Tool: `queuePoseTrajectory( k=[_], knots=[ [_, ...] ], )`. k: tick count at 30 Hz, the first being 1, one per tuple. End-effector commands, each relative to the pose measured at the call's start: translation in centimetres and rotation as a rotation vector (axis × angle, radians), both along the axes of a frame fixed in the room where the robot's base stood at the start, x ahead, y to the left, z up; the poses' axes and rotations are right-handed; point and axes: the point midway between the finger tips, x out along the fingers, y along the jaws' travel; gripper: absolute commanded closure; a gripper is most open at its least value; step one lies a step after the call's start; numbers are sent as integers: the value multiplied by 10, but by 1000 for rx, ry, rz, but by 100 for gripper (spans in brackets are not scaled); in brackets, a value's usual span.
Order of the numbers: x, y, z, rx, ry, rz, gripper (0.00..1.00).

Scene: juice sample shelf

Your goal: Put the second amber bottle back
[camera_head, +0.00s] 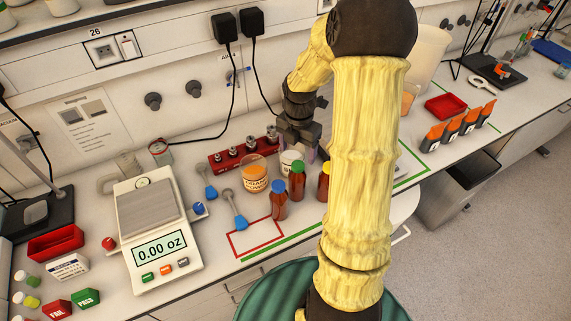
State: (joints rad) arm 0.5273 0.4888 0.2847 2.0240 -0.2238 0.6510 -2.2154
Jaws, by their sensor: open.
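Three amber bottles stand upright together in mid-bench: one with a blue cap (279,203), one with a green cap (297,184) behind it to the right, and one with a yellow cap (323,185) further right, partly hidden by my arm. I cannot tell which is the second one. My gripper (303,150) is open and points down just behind the bottles, close to a small whitish container (288,162). Nothing shows held, but its fingertips are partly hidden.
A red rack (228,160) is behind. A red outlined square (256,238) in front is empty. A scale (155,232) stands left, orange-capped cartons (453,127) right.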

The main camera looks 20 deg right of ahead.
Motion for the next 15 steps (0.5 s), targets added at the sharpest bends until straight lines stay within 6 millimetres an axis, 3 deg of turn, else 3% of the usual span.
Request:
queuePoseTrajectory(
  k=[15],
  knots=[
    [-47,70,31,17,-99,-908,27]
  ],
)
